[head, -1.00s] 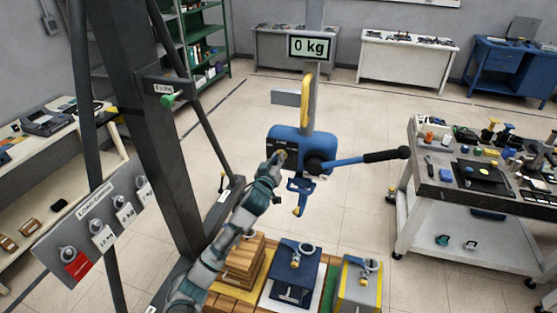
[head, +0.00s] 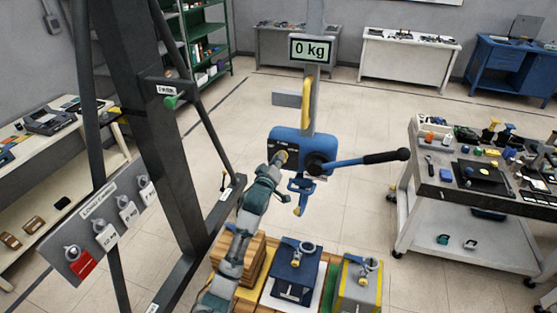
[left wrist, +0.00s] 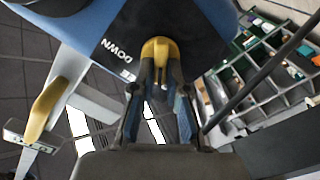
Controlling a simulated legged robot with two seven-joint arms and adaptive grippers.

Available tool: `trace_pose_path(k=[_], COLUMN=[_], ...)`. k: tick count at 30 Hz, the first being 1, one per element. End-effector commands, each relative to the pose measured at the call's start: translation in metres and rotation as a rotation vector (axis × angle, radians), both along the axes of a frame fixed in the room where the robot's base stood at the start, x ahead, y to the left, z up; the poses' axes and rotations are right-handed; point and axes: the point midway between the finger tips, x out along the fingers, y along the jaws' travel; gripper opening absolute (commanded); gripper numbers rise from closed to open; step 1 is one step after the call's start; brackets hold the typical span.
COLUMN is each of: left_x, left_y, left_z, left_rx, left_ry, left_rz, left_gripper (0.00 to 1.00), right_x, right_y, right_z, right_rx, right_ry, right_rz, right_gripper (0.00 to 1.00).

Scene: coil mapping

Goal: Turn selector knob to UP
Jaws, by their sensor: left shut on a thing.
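The blue hoist body (head: 288,143) hangs in the middle of the head view, with a black label plate on its left part. The selector knob is a small yellow piece (left wrist: 158,50) on that plate; in the left wrist view "DOWN" is readable beside it. My left gripper (left wrist: 158,82) is shut on the knob, its fingers on either side of the yellow piece. In the head view my left gripper (head: 277,162) reaches the plate from below and hides part of it. Which label the knob points to cannot be told. My right gripper is not in view.
A blue lever with a black grip (head: 380,157) sticks out right of the hoist, and a hook (head: 300,203) hangs below. A display (head: 311,49) reads 0 kg. Blue (head: 297,268) and grey-yellow (head: 358,285) blocks stand below. A dark steel frame (head: 160,130) rises at left.

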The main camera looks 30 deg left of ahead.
Motion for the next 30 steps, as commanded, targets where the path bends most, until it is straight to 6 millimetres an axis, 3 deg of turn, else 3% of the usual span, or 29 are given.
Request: trace_pose_path(k=[5,6,9,20,23,30], left_x=[0.0,0.0,0.0,-0.005,-0.019,-0.072], left_y=[0.001,0.001,0.001,-0.001,-0.005,-0.017], left_z=[0.002,0.002,0.002,0.0,-0.001,-0.001], left_rx=[-0.002,-0.002,-0.001,-0.001,-0.002,-0.002], left_ry=[-0.005,-0.005,-0.003,0.0,-0.001,-0.001], left_rz=[0.001,0.001,0.001,0.0,-0.001,-0.001], left_gripper=[0.0,0.18,0.39,0.39,0.39,0.39], right_x=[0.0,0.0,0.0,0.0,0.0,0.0], right_y=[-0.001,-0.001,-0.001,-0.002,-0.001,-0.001], right_z=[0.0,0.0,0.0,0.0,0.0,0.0], right_rx=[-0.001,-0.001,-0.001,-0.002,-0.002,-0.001], right_ry=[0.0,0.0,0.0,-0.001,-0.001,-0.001], right_rz=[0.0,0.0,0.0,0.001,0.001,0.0], right_gripper=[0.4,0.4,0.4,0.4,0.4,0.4])
